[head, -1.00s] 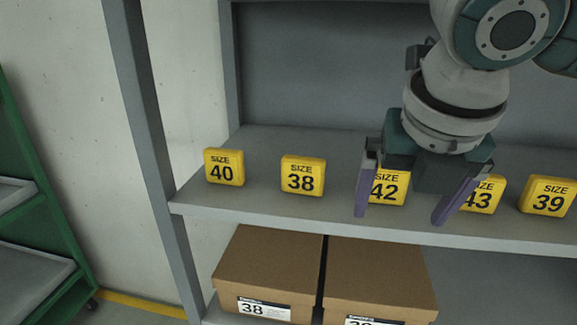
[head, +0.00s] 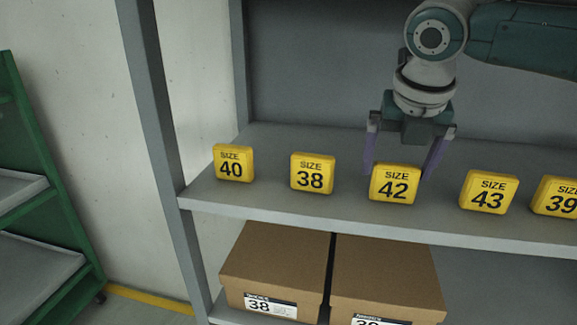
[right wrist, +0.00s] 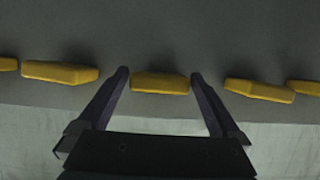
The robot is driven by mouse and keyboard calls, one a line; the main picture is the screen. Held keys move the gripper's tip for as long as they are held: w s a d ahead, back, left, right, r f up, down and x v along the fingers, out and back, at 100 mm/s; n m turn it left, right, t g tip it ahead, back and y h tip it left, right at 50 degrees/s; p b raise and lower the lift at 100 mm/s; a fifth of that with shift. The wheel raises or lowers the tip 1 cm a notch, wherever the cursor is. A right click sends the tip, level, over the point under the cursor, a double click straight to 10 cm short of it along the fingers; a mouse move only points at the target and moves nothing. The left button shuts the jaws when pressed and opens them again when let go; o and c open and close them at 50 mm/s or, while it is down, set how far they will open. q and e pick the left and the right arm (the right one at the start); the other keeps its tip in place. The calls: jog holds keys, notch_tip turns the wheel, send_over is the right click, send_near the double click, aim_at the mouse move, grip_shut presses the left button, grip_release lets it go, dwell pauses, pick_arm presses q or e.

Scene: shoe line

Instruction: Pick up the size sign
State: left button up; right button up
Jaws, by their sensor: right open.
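Several yellow size signs stand in a row on the grey shelf: size 40 (head: 234,163), size 38 (head: 312,173), size 42 (head: 395,184), size 43 (head: 488,191) and size 39 (head: 555,197). My right gripper (head: 403,172) is open, pointing down, with its purple fingers at either side of the size 42 sign and slightly behind its front face. In the right wrist view the size 42 sign (right wrist: 160,83) lies centred between the fingertips, with a gap on both sides. My left gripper is not in view.
The shelf board (head: 260,206) has bare room behind the signs. A grey post (head: 152,130) stands at the left. Cardboard boxes (head: 275,260) sit on the level below. A green rack (head: 30,170) stands at the far left.

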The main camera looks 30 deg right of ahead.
aim_at(398, 164)
jog(key=x, duration=0.3)
jog(key=shift+f, duration=0.25)
jog(key=shift+c, duration=0.2)
jog(key=c, duration=1)
jog(key=shift+r, duration=0.1)
jog(key=shift+c, duration=0.4)
jog(key=shift+r, duration=0.1)
